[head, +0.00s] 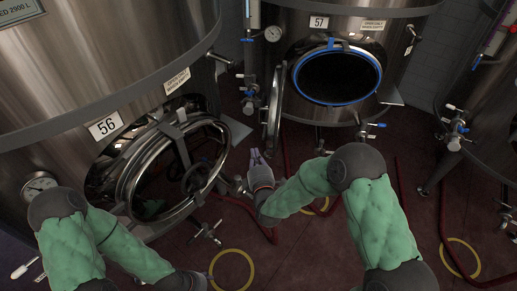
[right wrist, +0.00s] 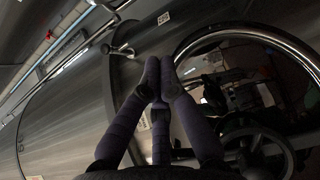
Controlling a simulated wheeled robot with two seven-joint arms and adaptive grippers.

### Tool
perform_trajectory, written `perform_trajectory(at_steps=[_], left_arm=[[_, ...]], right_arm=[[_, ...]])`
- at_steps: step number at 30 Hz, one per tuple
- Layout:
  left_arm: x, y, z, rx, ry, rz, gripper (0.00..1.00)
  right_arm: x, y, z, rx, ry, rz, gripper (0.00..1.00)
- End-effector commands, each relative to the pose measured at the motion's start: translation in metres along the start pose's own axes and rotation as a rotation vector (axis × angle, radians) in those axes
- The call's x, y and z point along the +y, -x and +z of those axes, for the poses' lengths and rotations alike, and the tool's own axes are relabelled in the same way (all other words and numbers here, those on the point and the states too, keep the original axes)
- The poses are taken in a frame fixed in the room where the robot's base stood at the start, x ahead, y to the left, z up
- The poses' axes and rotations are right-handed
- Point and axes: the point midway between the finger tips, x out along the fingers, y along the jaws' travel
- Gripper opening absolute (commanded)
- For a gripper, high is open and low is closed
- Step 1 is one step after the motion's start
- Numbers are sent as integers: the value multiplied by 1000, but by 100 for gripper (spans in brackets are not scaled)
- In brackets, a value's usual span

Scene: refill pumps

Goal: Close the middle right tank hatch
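The tank marked 57 (head: 300,27) stands at the upper middle right in the head view. Its round hatch opening (head: 337,75), with a blue rim, is uncovered. Its hatch door (head: 276,102) is swung out to the left and shows nearly edge-on. My right gripper (head: 259,156) is below that door, apart from it. In the right wrist view the fingers (right wrist: 160,62) come together with nothing visible between them. A round metal rim (right wrist: 245,36) and a dark handwheel (right wrist: 256,143) lie to their right. My left gripper (head: 205,280) is at the bottom edge, its fingers mostly hidden.
The tank marked 56 (head: 105,125) is close on the left. Another tank (head: 492,125) is at the right. Valves and red and yellow hoses (head: 232,251) lie low around the tanks on the dark red floor (head: 305,250).

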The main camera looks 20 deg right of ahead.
Motion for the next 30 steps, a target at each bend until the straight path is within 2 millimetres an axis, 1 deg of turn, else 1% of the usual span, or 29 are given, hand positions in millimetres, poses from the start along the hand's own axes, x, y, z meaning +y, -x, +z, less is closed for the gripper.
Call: perform_trajectory(at_steps=[9,16,18,22,25,30], left_arm=[[-3,-8,0,0,-1,0,61],[-4,-13,0,0,-1,0,61],[-5,-14,0,0,-1,0,61],[-5,-16,-1,0,-1,0,61],[-6,-16,0,0,-1,0,61],[-6,-17,-1,0,-1,0,61]], right_arm=[[-2,-54,0,0,-2,-1,0],[-3,-92,0,1,-2,-2,0],[-3,-88,12,-3,-2,-5,0],[-2,-82,26,-2,-3,-5,0],[-2,-79,33,0,-3,-3,0],[-2,-77,38,1,-3,-4,0]])
